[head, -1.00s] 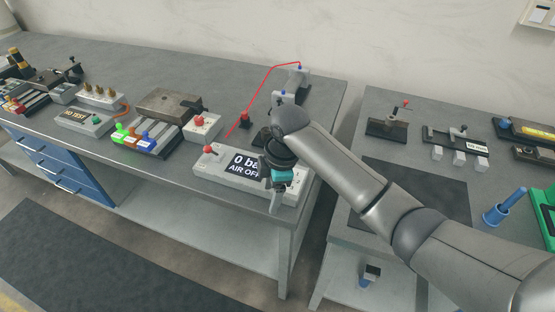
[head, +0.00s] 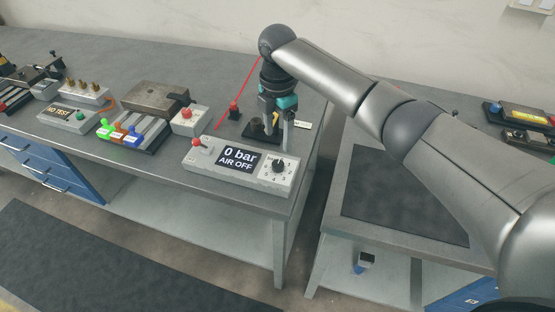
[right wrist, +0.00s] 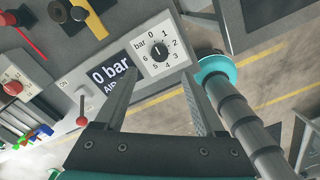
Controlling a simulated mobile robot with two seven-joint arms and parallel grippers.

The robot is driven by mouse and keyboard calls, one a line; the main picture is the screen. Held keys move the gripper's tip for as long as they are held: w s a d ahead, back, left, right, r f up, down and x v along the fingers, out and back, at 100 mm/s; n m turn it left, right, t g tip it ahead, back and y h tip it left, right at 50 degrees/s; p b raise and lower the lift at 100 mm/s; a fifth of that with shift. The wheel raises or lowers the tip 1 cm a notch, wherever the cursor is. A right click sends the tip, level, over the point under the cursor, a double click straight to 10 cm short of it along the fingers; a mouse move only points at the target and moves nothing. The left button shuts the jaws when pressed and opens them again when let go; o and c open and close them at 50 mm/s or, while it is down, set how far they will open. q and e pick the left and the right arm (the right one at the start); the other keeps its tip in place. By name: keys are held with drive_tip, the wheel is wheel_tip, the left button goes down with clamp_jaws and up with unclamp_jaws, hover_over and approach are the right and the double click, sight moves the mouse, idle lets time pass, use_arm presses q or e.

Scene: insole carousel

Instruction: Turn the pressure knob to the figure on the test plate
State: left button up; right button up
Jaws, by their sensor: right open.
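The black round pressure knob (head: 279,166) sits at the right end of the grey control box (head: 240,188), inside a ring of figures. It shows clearly in the right wrist view (right wrist: 159,50). The box's display (head: 239,160) reads "0 bar AIR OFF". My right gripper (head: 276,132) is open and empty, pointing down above and behind the box, apart from the knob. In the right wrist view its fingers (right wrist: 160,88) stand spread below the knob in the picture. A small white label (head: 302,125) lies behind the box; its writing is too small to read. My left gripper is not in view.
A red-tipped lever (head: 200,146) stands at the box's left end. A black-based fixture (head: 255,131) stands close behind the gripper. A second table with a dark mat (head: 405,195) is at right.

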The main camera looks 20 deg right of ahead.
sight(278, 164)
wheel_tip(278, 164, down, 10)
drive_tip(key=shift+r+b, duration=0.25)
drive_tip(key=shift+b, duration=0.4)
drive_tip(key=shift+c, duration=0.4)
clamp_jaws()
